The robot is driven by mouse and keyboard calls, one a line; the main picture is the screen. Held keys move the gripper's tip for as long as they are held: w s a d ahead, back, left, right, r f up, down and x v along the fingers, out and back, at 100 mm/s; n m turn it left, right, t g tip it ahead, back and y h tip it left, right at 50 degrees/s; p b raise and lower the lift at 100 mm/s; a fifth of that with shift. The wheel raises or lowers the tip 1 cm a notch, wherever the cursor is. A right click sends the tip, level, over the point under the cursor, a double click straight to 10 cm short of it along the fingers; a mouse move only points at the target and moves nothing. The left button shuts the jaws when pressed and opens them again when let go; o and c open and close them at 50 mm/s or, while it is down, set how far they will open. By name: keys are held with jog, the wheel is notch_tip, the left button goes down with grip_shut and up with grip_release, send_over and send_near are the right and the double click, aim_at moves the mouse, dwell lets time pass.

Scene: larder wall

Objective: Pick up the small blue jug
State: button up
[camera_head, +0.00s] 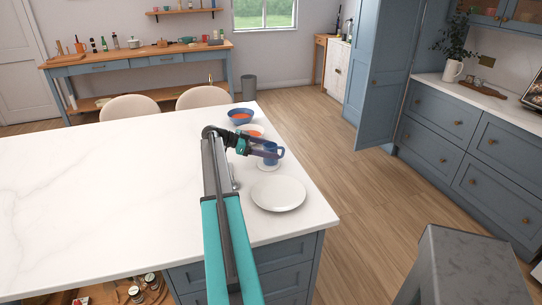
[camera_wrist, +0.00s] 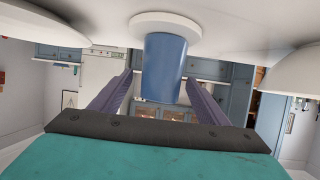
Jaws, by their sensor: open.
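The small blue jug (camera_head: 271,161) stands upright on a small white saucer (camera_head: 264,167) near the right edge of the white island. My gripper (camera_head: 271,152) reaches over from the left at the jug's height, with its dark purple fingers open. The wrist view is upside down. There the blue jug (camera_wrist: 164,68) hangs from the saucer (camera_wrist: 165,21), and my gripper (camera_wrist: 159,82) has one finger on each side of it. A gap shows between the jug and each finger. I cannot make out the jug's handle clearly.
A white plate (camera_head: 278,194) lies just in front of the saucer. A blue bowl (camera_head: 240,117) and a white bowl (camera_head: 252,131), both with orange-red contents, stand behind my gripper. A spoon (camera_head: 234,178) lies left of the saucer. The island's left top (camera_head: 110,190) is clear.

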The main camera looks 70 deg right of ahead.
jog(key=shift+s, duration=0.1)
jog(key=shift+s+d+f+p, duration=0.15)
jog(key=shift+s+d+p, duration=0.2)
jog(key=shift+p, duration=0.2)
jog(key=shift+p+x, duration=0.9)
jog(key=shift+x, duration=1.1)
jog(key=shift+c, duration=0.2)
jog(key=c, duration=1.3)
jog(key=shift+o, duration=0.2)
jog(key=shift+r, duration=0.3)
jog(key=shift+r+b, duration=1)
jog(key=shift+r, duration=0.3)
jog(key=w+a+r+b, duration=0.1)
jog(key=w+a+b, duration=0.3)
jog(key=w+a, duration=0.4)
jog(key=shift+w+a+r+b, duration=0.15)
jog(key=shift+w+r+b, duration=0.25)
jog(key=shift+w, duration=2.4)
